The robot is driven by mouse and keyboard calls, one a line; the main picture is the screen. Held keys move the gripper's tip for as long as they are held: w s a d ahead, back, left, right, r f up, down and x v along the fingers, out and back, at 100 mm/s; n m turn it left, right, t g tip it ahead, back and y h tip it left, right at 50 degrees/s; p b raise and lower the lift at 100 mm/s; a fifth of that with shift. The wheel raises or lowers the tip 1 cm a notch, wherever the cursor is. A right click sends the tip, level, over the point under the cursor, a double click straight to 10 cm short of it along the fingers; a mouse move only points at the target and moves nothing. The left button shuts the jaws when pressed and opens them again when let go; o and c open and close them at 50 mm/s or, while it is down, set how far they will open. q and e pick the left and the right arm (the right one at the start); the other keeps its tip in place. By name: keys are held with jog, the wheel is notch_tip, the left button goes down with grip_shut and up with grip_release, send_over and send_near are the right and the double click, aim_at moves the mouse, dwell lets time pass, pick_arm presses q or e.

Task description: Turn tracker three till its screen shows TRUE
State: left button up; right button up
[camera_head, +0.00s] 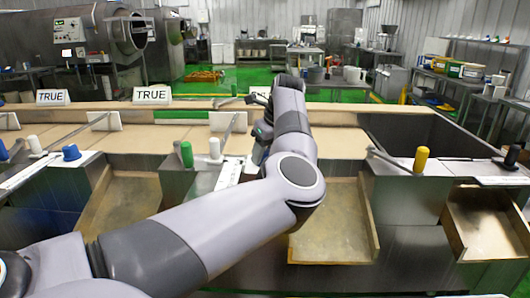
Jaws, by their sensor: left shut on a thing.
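Two white tracker screens reading TRUE stand on the back ledge, one at the far left (53,97) and one to its right (152,95). My left arm reaches in from the lower left across the middle. I cannot read a screen there. My right gripper is not in view.
Coloured knobs stand along the front: blue (71,153), green (186,154), white (214,148) and yellow (421,159). Thin levers and white plates (228,121) sit on the bench. An open dark bin (425,135) is at the right. A large metal drum (45,45) stands behind left.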

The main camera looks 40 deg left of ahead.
pick_arm(q)
jog(key=m+t+b, duration=0.1)
jog(key=m+b, duration=0.1)
jog(key=m, duration=0.1)
jog(key=m+t+b, duration=0.1)
jog(key=m+b, duration=0.2)
jog(key=shift+m+h, duration=0.4)
jog(key=shift+m+t+b, duration=0.35)
jog(key=shift+m+t, duration=0.05)
jog(key=shift+r+m+t+h+b, duration=0.15)
jog(key=shift+m+h+b, duration=0.25)
jog(key=shift+m+b, duration=0.45)
jog(key=shift+f+m+t+h+b, duration=0.1)
jog(key=shift+m+t+h+b, duration=0.25)
jog(key=shift+m, duration=0.8)
jog(key=shift+r, duration=0.1)
jog(key=o, duration=0.9)
jog(key=shift+o, duration=0.8)
